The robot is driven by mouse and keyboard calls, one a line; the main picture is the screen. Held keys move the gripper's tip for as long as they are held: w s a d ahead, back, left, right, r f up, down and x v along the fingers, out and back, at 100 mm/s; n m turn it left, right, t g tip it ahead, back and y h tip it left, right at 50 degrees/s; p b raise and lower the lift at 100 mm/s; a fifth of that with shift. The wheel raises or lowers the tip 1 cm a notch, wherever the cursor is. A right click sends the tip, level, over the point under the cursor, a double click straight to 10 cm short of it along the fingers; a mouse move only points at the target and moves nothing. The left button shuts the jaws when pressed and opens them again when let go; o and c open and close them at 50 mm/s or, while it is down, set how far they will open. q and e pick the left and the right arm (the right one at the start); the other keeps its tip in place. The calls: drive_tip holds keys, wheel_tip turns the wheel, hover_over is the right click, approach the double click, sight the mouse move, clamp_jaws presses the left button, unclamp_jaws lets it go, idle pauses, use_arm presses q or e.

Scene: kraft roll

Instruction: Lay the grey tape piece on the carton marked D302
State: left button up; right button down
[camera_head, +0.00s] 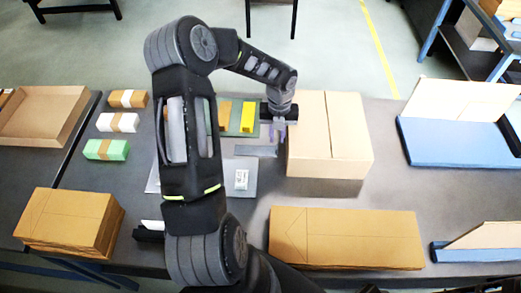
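A large closed brown carton (340,140) stands right of centre on the dark table; no D302 marking is legible. My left gripper (279,134) points down beside the carton's left edge, near its far corner. Its fingers are small and partly blurred, so whether they are open or shut is unclear. A thin grey strip (255,151), possibly the grey tape piece, shows just left of and below the fingertips; I cannot tell whether they touch it. My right gripper is not in view.
Flat brown carton stacks lie at front centre (345,238) and front left (70,222). A blue tray (450,145) stands at right. A white-and-brown pack (118,122) and a green one (106,149) lie left of my arm.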

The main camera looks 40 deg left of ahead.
sight(276, 151)
use_arm(q)
wheel_tip(276, 151, down, 4)
drive_tip(key=shift+f+b, duration=0.1)
drive_tip(key=shift+b, duration=0.85)
drive_tip(key=shift+f+b, duration=0.35)
drive_tip(key=shift+f, duration=0.15)
drive_tip(key=shift+r, duration=0.1)
clamp_jaws()
